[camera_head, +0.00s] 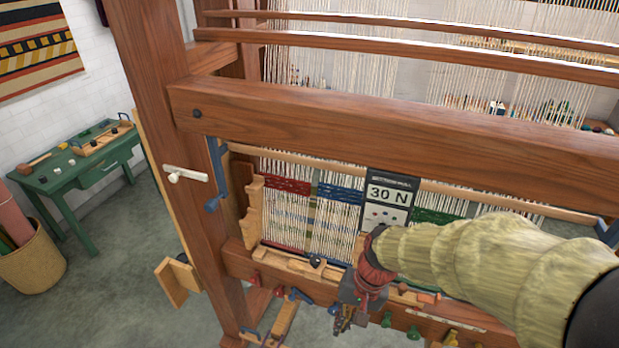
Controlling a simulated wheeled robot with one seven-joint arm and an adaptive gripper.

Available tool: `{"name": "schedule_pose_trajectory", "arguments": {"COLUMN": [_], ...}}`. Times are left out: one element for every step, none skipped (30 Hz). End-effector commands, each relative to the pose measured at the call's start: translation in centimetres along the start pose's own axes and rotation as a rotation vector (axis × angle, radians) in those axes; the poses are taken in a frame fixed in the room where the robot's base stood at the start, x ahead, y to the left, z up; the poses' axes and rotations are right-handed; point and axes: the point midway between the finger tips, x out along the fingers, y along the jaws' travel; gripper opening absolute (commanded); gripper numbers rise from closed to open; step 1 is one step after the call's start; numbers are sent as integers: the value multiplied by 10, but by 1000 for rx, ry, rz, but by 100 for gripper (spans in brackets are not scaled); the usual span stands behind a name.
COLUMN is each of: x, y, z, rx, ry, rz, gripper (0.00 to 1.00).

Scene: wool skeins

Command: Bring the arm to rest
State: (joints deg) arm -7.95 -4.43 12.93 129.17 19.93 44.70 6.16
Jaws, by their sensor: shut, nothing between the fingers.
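My arm (470,260), in a pale green ribbed sleeve, reaches in from the lower right. My gripper (343,322) is at its end, pointing down in front of the loom's lower front beam. Its fingers are small and dark in this view and look shut, with nothing seen between them. Whether it touches the beam or the pieces near it, I cannot tell.
A large wooden loom (390,115) fills the middle and right, with white warp threads and a "30 N" panel (388,195). Small tools lie along its lower beam. A green table (75,168) and a basket (35,262) stand left. Grey floor (125,290) is open between.

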Motion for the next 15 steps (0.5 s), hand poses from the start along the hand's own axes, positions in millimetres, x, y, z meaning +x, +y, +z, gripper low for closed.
{"name": "schedule_pose_trajectory", "arguments": {"x": [-12,-19,-28,-34,-41,-48,-54,-60,-67,-72,-78,-84,-89,-94,-100], "y": [11,17,26,32,38,46,52,58,65,71,76,82,86,90,93], "z": [7,11,16,20,24,29,33,36,40,44,47,51,53,56,58], "rx": [-56,-88,-127,-155,-180,-210,-230,-246,-264,-276,-285,-292,-296,-299,-301], "ry": [31,47,68,84,102,125,145,165,194,216,239,273,301,328,365], "rz": [17,30,47,61,74,92,106,118,134,146,157,169,178,184,189], "gripper": [0,0,0,0,0,0,0,0,0,0,0,0,0,0,0]}}
